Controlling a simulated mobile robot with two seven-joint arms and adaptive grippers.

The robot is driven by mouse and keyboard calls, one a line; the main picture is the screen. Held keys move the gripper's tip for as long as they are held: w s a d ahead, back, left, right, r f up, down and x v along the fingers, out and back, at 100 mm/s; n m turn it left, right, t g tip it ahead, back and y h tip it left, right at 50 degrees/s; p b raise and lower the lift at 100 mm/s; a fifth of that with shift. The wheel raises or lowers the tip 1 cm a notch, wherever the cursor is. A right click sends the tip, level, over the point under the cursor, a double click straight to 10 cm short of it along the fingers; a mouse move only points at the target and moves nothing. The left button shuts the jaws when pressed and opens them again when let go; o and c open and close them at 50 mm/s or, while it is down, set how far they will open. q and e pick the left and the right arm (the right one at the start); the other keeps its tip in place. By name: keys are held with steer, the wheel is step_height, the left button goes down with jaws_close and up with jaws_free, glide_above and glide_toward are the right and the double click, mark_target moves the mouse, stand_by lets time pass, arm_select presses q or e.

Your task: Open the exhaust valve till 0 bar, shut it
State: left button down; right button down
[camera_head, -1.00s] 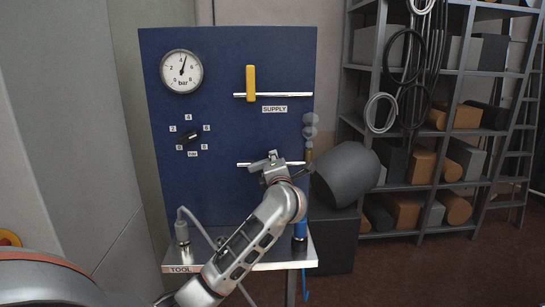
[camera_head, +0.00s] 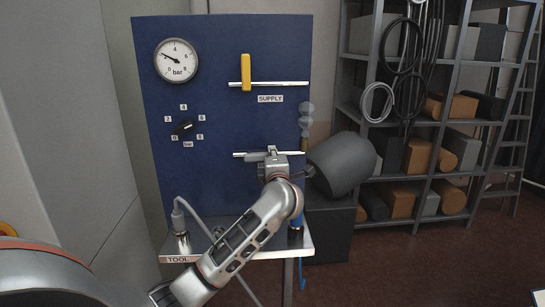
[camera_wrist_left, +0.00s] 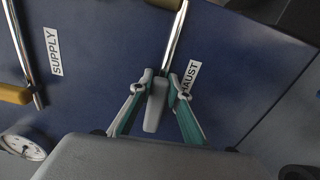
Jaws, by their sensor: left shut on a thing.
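The exhaust valve's grey handle (camera_wrist_left: 154,108) lies roughly in line with its pipe (camera_wrist_left: 172,45) in the left wrist view. My left gripper (camera_wrist_left: 160,85) is shut on it, one finger on each side. In the head view the gripper (camera_head: 272,158) covers the handle and part of the lower pipe (camera_head: 243,154). The EXHAUST label (camera_wrist_left: 188,80) is partly hidden by a finger. The round bar gauge (camera_head: 176,61) has its needle pointing upper left, near 2. My right gripper is not in view.
The blue panel (camera_head: 220,125) also carries a yellow supply handle (camera_head: 246,72), crosswise to its pipe, and a black regulator knob (camera_head: 182,128). A TOOL shelf (camera_head: 265,252) with a hose is below. A dark grey rounded body (camera_head: 342,165) stands close right of the gripper.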

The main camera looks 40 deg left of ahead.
arm_select(q)
steer(key=c, duration=1.9)
jaws_free()
steer(key=shift+v, duration=6)
steer(key=shift+s, duration=0.1)
